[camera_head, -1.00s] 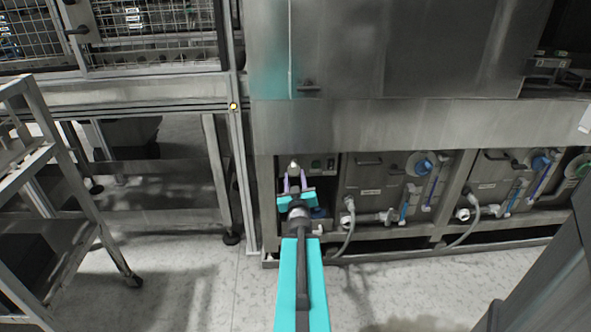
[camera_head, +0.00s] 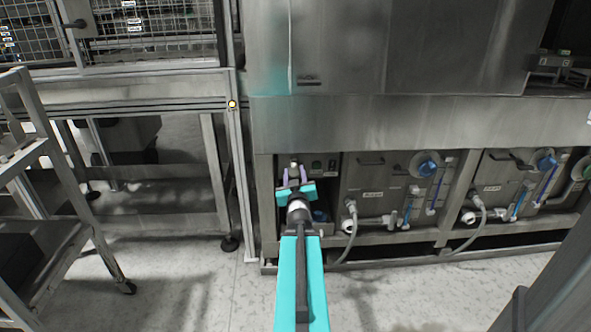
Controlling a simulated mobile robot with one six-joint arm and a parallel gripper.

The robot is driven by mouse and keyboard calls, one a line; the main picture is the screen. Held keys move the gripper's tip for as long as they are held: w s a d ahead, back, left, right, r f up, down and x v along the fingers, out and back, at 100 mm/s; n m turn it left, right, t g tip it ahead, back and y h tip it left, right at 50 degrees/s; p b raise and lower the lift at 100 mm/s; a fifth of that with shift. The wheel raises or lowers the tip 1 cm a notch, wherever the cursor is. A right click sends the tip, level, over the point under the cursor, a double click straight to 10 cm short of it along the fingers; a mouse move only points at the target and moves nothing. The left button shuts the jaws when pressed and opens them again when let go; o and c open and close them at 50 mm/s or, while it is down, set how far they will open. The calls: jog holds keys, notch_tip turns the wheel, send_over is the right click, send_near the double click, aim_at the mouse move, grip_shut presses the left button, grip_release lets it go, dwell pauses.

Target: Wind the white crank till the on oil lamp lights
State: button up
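My gripper (camera_head: 294,171) reaches into the open bay at the left end of the machine's lower row. Its two pale purple fingers stand apart. A small pale grey piece (camera_head: 294,161), possibly the white crank, shows just beyond and between the fingertips; whether they touch it I cannot tell. My gripper and wrist hide the middle of the bay. A small control panel (camera_head: 323,167) with a greenish spot is right of the fingers. I cannot make out which spot is the oil lamp or whether it is lit.
To the right are grey tank units (camera_head: 377,185) with blue-capped fittings and hoses. A steel frame post (camera_head: 238,180) stands close left of the bay. A wheeled metal rack (camera_head: 85,245) is at far left. The floor (camera_head: 200,290) between is clear.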

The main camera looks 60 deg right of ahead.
aim_at(294, 169)
jog(key=shift+x, duration=2.65)
jog(key=c, duration=0.9)
jog(key=shift+w+d+r, duration=0.1)
jog(key=shift+w+d, duration=0.05)
jog(key=shift+d, duration=0.45)
jog(key=shift+s+a, duration=0.2)
jog(key=shift+a, duration=0.4)
